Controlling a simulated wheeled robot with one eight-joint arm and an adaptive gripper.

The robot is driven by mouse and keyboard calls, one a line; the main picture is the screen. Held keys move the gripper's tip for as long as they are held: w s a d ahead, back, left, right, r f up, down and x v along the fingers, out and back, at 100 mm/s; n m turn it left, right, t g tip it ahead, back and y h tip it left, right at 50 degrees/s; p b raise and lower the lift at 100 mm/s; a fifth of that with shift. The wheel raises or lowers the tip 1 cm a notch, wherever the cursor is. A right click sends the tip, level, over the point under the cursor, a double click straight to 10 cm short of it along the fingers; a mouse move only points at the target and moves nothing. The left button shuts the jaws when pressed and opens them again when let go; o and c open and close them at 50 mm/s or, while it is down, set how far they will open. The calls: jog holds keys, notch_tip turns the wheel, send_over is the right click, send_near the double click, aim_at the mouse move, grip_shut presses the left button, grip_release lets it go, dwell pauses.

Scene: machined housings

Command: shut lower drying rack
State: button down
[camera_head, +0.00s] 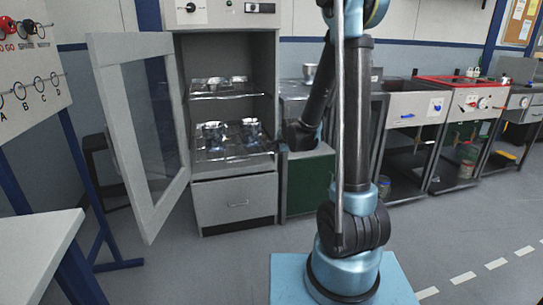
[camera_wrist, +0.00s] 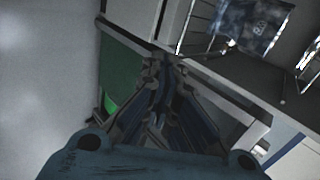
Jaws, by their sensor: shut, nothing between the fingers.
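The drying cabinet (camera_head: 236,212) stands open at left centre in the head view. Its lower drying rack (camera_head: 215,158), a wire shelf bearing machined housings (camera_head: 251,130), sits above the drawer and appears to stick out toward the front. Its wire frame (camera_wrist: 212,18) also shows at the top of the wrist view, with a shiny housing (camera_wrist: 258,24) on it. The upper rack (camera_head: 225,94) holds more metal parts. My gripper (camera_wrist: 165,65) is shut and empty near the cabinet's front right edge, beside the lower rack. In the head view its fingertips are hard to make out; contact cannot be told.
The cabinet's glazed door (camera_head: 142,140) hangs wide open to the left. A drawer (camera_head: 236,200) below the racks is shut. A green-fronted unit (camera_head: 309,185) stands right of the cabinet, and sink benches (camera_head: 415,108) continue rightward. The floor in front is clear.

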jog(key=w, duration=0.1)
send_near(272, 153)
jog(key=shift+s+a+f+x, duration=0.1)
jog(key=shift+s+a+x, duration=0.05)
jog(key=shift+x, duration=0.95)
jog(key=shift+s+a+f+x, duration=0.1)
jog(key=shift+s+a+x, duration=0.05)
jog(key=shift+x, duration=1)
jog(key=shift+s+a+f+x, duration=0.1)
jog(key=shift+a+x, duration=0.05)
jog(key=shift+x, duration=0.95)
jog(key=w+a, duration=0.2)
jog(key=w, duration=0.5)
jog(key=w+a, duration=0.2)
jog(key=w, duration=0.6)
jog(key=w+a, duration=0.2)
jog(key=w, duration=0.6)
jog(key=shift+a, duration=0.35)
